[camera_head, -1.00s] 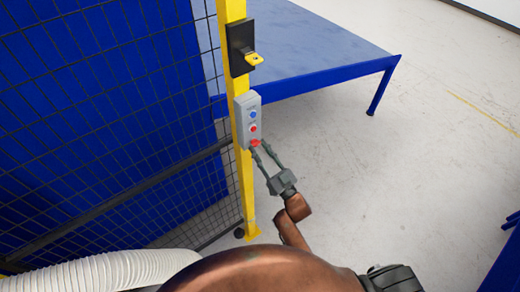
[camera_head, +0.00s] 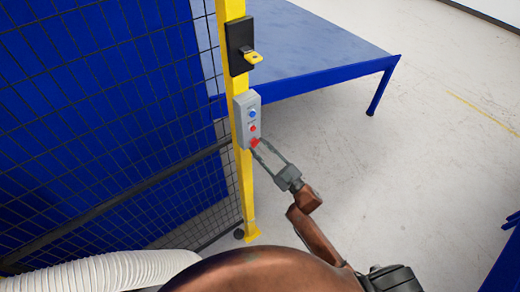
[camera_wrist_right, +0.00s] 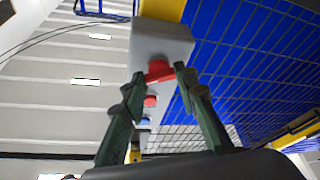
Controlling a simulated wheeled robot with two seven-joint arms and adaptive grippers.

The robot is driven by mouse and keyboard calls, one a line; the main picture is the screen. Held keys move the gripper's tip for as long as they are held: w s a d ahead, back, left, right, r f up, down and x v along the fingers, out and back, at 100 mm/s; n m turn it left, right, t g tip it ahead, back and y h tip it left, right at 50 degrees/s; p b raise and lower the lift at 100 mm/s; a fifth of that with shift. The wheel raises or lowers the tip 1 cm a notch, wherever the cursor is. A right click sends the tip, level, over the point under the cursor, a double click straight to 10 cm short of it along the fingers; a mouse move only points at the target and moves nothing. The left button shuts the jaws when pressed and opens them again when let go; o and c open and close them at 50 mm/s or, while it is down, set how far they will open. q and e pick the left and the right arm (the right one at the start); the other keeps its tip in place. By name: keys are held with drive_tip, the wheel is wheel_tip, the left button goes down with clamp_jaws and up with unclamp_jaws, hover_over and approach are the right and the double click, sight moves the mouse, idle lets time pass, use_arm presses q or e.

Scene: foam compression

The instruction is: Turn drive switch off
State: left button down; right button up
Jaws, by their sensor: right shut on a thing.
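A grey control box (camera_head: 243,105) is mounted on the yellow post, with a blue button (camera_head: 252,113), a red button (camera_head: 252,128) and a red switch (camera_head: 255,142) at its lower end. My right gripper (camera_head: 258,146) reaches it from the lower right, its fingertips at the red switch. In the right wrist view, the red switch (camera_wrist_right: 160,72) sits between the two fingertips of the gripper (camera_wrist_right: 158,80), which is shut on it. The red button (camera_wrist_right: 150,101) and blue button show beyond it. The left gripper is not in view.
The yellow post (camera_head: 247,190) carries a black bracket (camera_head: 239,45) with a yellow tab above the box. A mesh fence (camera_head: 110,130) stands left of the post. A blue table (camera_head: 320,50) is behind. Bare floor lies to the right.

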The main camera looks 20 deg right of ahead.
drive_tip(key=shift+w+d+r+n+g+y+p, duration=0.15)
drive_tip(key=shift+n+g+p, duration=0.6)
drive_tip(key=shift+n, duration=1.7)
drive_tip(key=shift+s+r+n+g+y+p, duration=0.1)
drive_tip(key=shift+n+g+p, duration=0.2)
drive_tip(key=shift+n+g, duration=1.45)
drive_tip(key=shift+w+d+r+n+g+y+p, duration=0.15)
drive_tip(key=shift+n+g+p, duration=0.25)
drive_tip(key=shift+n, duration=2.7)
drive_tip(key=shift+s, duration=0.1)
drive_tip(key=o, duration=1.2)
drive_tip(key=shift+c, duration=0.2)
drive_tip(key=v, duration=1.2)
